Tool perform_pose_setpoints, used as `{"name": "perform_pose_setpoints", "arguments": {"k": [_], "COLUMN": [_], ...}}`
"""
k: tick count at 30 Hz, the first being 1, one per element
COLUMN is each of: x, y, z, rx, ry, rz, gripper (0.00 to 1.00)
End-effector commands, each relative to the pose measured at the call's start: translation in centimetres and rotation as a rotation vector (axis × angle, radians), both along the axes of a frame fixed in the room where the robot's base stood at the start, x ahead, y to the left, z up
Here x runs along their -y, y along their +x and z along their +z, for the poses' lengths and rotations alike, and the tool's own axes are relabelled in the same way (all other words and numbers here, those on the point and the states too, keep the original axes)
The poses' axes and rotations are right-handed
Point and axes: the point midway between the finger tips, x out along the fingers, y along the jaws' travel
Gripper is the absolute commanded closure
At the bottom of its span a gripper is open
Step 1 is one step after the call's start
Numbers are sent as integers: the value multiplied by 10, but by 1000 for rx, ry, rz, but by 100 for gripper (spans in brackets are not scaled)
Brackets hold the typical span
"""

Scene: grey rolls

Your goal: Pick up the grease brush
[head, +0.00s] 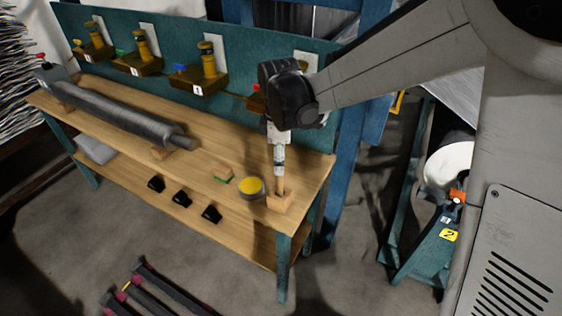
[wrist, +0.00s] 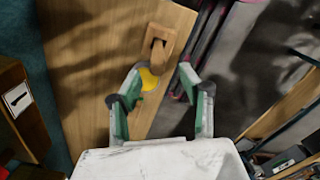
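A small light-wood block (head: 280,203) stands at the near right corner of the workbench. A thin brown handle, which I take for the grease brush (head: 281,186), stands upright from it. In the wrist view the block (wrist: 162,34) shows with a dark, narrow piece, likely the brush (wrist: 157,52), in its middle. My gripper (head: 279,172) points down just above the handle. In the wrist view my gripper (wrist: 160,77) has its green-padded fingers spread apart, with the block beyond their tips. The brush's bristles are not visible.
A yellow-topped tin (head: 251,187) is close left of the block. A long grey roll (head: 110,110) rests on the bench (head: 215,145). Numbered wooden holders (head: 198,82) line the back panel. Dark clips (head: 182,198) are along the front.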

Motion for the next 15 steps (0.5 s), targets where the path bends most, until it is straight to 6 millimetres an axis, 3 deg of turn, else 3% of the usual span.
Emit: {"name": "perform_pose_setpoints", "arguments": {"k": [6,15], "x": [0,0], "y": [1,1], "z": [-38,-58], "rx": [1,1], "ry": [0,0], "rz": [-1,-2], "gripper": [61,61]}}
